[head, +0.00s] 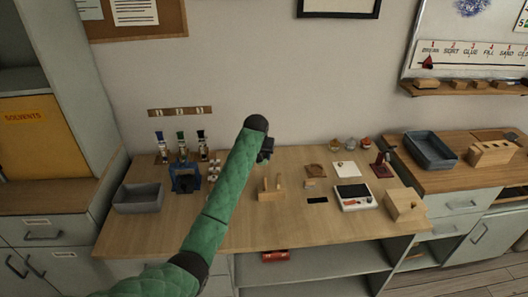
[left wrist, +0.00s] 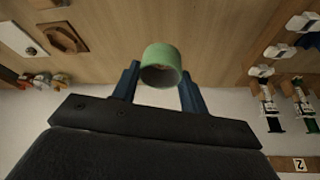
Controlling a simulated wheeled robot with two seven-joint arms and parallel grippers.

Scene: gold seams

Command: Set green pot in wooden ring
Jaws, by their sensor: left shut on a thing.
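In the head view my left gripper (head: 266,152) is above the back middle of the workbench, and the pot is hidden there. The wooden ring appears to be the brown wooden piece with a round hollow (head: 315,171), lying to the right of the gripper; it also shows at upper left in the left wrist view (left wrist: 64,38). My right gripper is not in view.
Small jars stand near the wall. The bench front is mostly clear.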

